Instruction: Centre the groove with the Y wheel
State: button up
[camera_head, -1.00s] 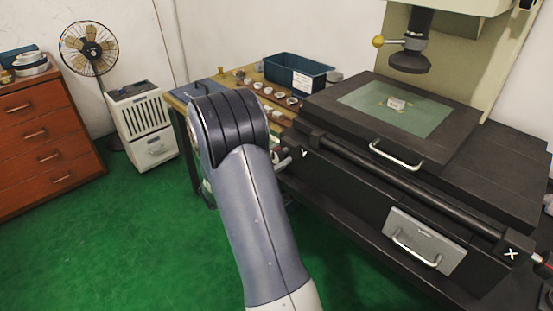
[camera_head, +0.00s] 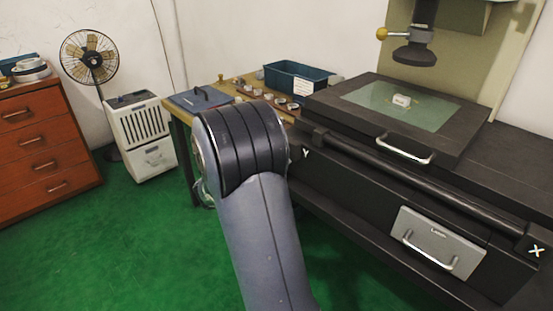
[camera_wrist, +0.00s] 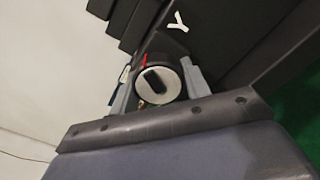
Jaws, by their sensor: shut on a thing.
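The Y wheel (camera_wrist: 148,99) has a pale round face with a dark bar across it and a red mark by its upper left rim. It shows in the wrist view below a white Y letter (camera_wrist: 177,22). My gripper (camera_wrist: 158,86) has a grey finger on each side of the wheel and is shut on it. In the head view my arm hides the wheel and the gripper. A small pale metal piece (camera_head: 401,100) sits on the glass stage plate (camera_head: 372,98), under the dark lens head (camera_head: 414,55). It is too small there to make out a groove.
The black machine body (camera_head: 350,175) has a front bar, drawer handles and an X letter (camera_head: 536,251) at right. A bench (camera_head: 184,112) with a blue bin (camera_head: 292,82) and several rings stands behind my arm.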

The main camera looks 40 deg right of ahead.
jog(key=o, duration=1)
jog(key=a, duration=0.7)
jog(key=s+a+p, duration=0.1)
jog(key=a, duration=0.3)
